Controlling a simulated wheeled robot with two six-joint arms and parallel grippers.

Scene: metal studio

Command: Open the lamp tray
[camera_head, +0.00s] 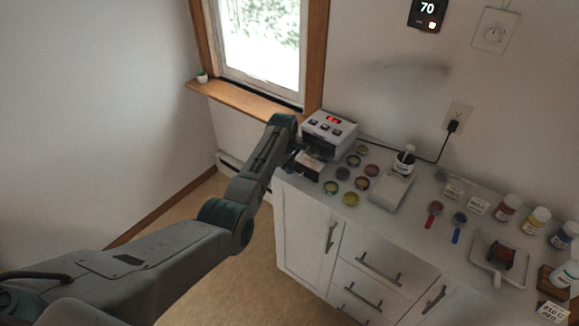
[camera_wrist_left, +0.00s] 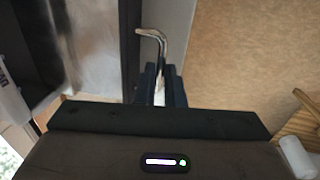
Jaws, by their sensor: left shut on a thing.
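The lamp unit (camera_head: 330,130) is a white box with a red display, at the left end of the white counter in the head view. A tray-like part (camera_head: 311,163) shows below its front; I cannot tell how far out it is. My left arm reaches to it, and the left gripper (camera_head: 294,162) is small and partly hidden by my wrist. In the left wrist view the left gripper (camera_wrist_left: 160,88) is shut on a bent metal handle (camera_wrist_left: 152,36); its curved end sticks out beyond the fingers. My right gripper is not in view.
Several small round pots (camera_head: 349,199) stand close right of the lamp unit. A white stand with a bottle (camera_head: 404,160) is further right. Cabinet drawers with handles (camera_head: 379,268) are below the counter (camera_head: 420,215). The floor (camera_head: 262,240) left of the cabinet is clear.

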